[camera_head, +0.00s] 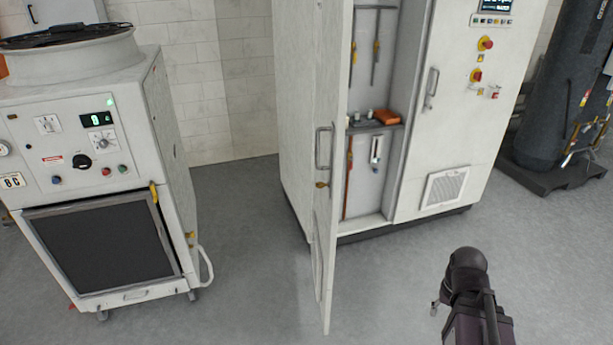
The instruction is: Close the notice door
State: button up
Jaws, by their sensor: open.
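A tall white cabinet stands right of centre. Its left door (328,110) is swung wide open toward me and seen nearly edge-on. It is the only door I see open; any notice on it is not readable. The door has a grey bar handle (324,148) with a small brass-coloured piece below it. My dark arm is at the bottom right, on the floor side in front of the cabinet. Only a small part of my gripper (436,308) shows beside it; the rest is hidden. It is open and well apart from the door.
The cabinet's right door (440,130) is closed, with red-yellow knobs and a vent. Inside are tools and a shelf with an orange item (386,117). A white machine (120,160) stands left, a dark tank (568,90) right. Grey floor (390,280) is clear between.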

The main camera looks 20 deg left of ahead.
aim_at(335, 18)
jog(key=z, duration=0.1)
jog(key=k, duration=0.45)
jog(key=u, duration=0.7)
jog(key=i, duration=1)
jog(key=z, duration=0.2)
